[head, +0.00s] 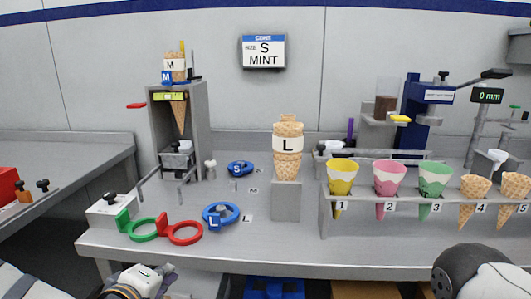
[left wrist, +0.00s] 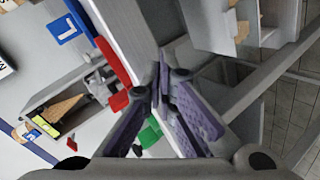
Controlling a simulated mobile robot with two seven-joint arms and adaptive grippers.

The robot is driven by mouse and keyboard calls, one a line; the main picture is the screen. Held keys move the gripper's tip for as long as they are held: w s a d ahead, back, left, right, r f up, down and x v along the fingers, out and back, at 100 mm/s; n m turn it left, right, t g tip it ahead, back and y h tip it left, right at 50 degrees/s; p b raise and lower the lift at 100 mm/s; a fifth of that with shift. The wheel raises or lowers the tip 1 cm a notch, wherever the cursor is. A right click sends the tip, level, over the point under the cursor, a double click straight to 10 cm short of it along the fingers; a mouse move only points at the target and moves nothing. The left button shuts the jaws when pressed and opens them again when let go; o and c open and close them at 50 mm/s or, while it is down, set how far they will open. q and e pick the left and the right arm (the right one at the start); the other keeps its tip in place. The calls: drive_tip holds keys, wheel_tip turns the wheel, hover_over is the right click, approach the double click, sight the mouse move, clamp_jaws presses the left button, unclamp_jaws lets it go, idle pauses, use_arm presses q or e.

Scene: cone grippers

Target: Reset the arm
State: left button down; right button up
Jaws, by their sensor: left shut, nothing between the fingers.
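My left arm comes in at the bottom left of the head view, with its wrist end (head: 140,283) low in front of the counter's front edge. In the left wrist view my left gripper (left wrist: 160,82) has its two purple-padded fingers closed together at the tips, with nothing between them. The counter edge, the red ring (left wrist: 118,101) and the green ring (left wrist: 150,133) show behind the fingers. A rounded black and white part of my right arm shows at the bottom right of the head view; its gripper is out of frame.
The counter (head: 262,250) holds red and green rings (head: 186,232), a blue L ring (head: 221,215), a blue S ring (head: 240,168) and an L cone stack (head: 288,146) on a grey block. A rack (head: 400,212) holds several cones at right. The counter's front strip is clear.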

use_arm(q)
drive_tip(key=s+d+f+m+g+h, duration=0.1)
drive_tip(key=s+d+f+m+g, duration=0.2)
drive_tip(key=s+f, duration=0.55)
drive_tip(key=s+d+f+m+g+h, duration=0.1)
drive_tip(key=s+f+m+g, duration=0.25)
drive_tip(key=s+f, duration=0.55)
drive_tip(key=s+a+f+m+g+y, duration=0.1)
drive_tip(key=s+a+m+g, duration=0.2)
drive_tip(key=s, duration=0.9)
drive_tip(key=s+a+f+m+g+y+p, duration=0.1)
drive_tip(key=s+g, duration=0.4)
drive_tip(key=s, duration=0.8)
drive_tip(key=shift+s+a+f+m+y, duration=0.3)
drive_tip(key=shift+a+f+m, duration=0.4)
drive_tip(key=shift+a+m, duration=0.4)
